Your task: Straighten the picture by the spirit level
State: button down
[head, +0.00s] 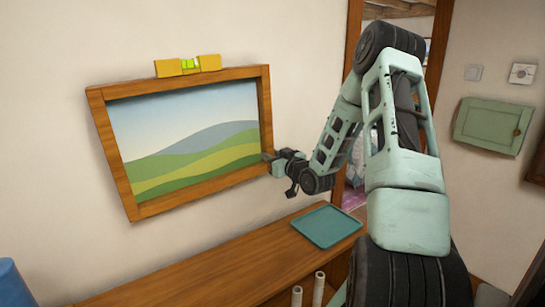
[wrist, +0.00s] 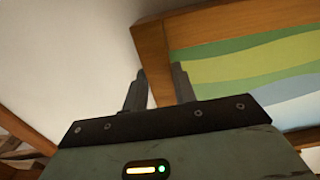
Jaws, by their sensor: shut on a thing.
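The picture (head: 190,145), a landscape of green hills in a wooden frame (head: 112,150), hangs on the pale wall in the head view. Its top edge rises to the right in that view, and I cannot tell its true tilt. A yellow spirit level (head: 162,68) with a green vial rests on the top edge. The bubble is too small to read. My gripper (head: 268,159) is at the frame's lower right side. In the wrist view, the fingers of my gripper (wrist: 158,70) are shut on the wooden frame (wrist: 152,45), one finger on each side of the rail.
A wooden shelf top (head: 190,278) runs below the picture, with a teal tray (head: 327,228) at its right. A blue object (head: 14,284) stands at lower left. A green wall cabinet (head: 492,124) and a doorway lie to the right. The wall around the picture is clear.

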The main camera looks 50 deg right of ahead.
jog(key=shift+w+a+f+m+b, duration=0.2)
jog(key=shift+a+f+m+b, duration=0.2)
jog(key=shift+a+f+b, duration=0.55)
jog(key=shift+d+r, duration=0.15)
jog(key=shift+r, duration=0.05)
jog(key=c, duration=1.1)
grip_release()
jog(key=shift+s, duration=0.1)
jog(key=shift+p+v, duration=5.9)
jog(key=shift+v, duration=2.75)
